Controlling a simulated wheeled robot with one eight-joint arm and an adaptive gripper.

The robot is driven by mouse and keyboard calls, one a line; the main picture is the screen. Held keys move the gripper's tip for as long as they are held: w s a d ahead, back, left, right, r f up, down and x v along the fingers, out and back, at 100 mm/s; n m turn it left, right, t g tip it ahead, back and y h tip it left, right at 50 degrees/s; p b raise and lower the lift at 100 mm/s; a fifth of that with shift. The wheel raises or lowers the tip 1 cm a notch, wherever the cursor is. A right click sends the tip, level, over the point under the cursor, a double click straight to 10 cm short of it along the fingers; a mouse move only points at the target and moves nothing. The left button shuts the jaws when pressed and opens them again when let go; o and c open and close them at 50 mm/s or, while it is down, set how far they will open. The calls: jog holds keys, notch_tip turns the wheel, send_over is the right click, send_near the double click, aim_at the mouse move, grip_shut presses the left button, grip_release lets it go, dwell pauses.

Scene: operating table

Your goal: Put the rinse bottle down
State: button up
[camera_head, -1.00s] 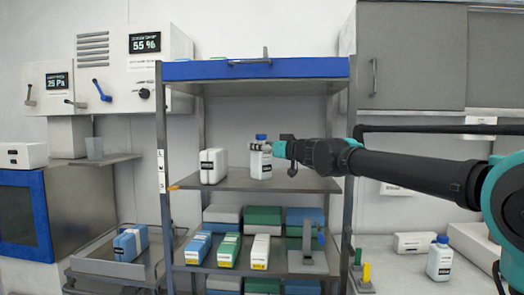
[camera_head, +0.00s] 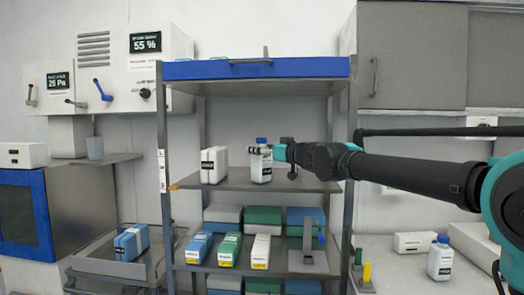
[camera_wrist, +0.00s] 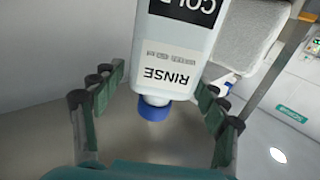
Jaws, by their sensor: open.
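The rinse bottle (camera_head: 262,170) is white with a blue cap and stands upright on the middle shelf (camera_head: 308,184) of the metal rack. In the wrist view the bottle (camera_wrist: 178,45) shows upside down, with its "RINSE" label and blue cap. My gripper (camera_head: 264,152) reaches in from the right at the bottle's upper part. In the wrist view my gripper (camera_wrist: 158,100) has its fingers spread on both sides of the bottle, with gaps between them and it. The bottle's base is out of the wrist view.
A white container (camera_head: 214,166) stands just left of the bottle on the same shelf. A blue-fronted top shelf (camera_head: 255,69) lies above. Several boxes (camera_head: 230,249) fill the shelf below. Another blue-capped bottle (camera_head: 440,260) stands on the right counter. The shelf right of the bottle is mostly clear.

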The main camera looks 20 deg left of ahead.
jog(key=v, duration=1.2)
